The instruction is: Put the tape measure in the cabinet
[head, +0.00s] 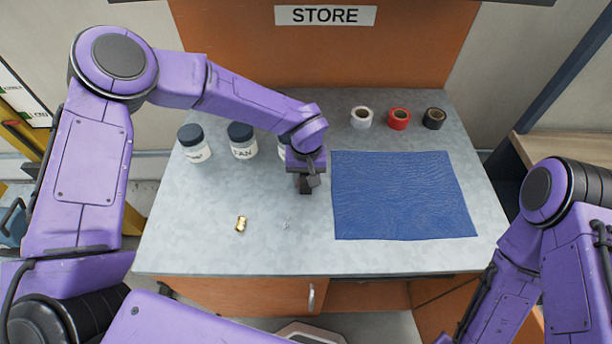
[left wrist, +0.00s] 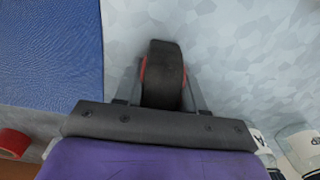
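My left gripper (head: 308,182) points down over the grey worktop, just left of the blue mat. In the left wrist view, a black tape measure with red sides (left wrist: 162,75) sits between my left gripper's fingers (left wrist: 162,88), which appear closed against both its sides. I cannot tell whether it touches the worktop. Below the worktop is an orange cabinet front (head: 240,292) with a metal handle (head: 311,297); right of the handle, an open space shows under the worktop. My right arm is at the lower right, its gripper out of view.
The blue mat (head: 400,195) lies flat and empty. White (head: 361,118), red (head: 399,119) and black (head: 434,118) tape rolls stand behind it. Dark-lidded jars (head: 243,141) stand at the left back. Small brass (head: 241,224) and silver pieces (head: 286,223) lie in front. A STORE sign (head: 325,16) hangs behind.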

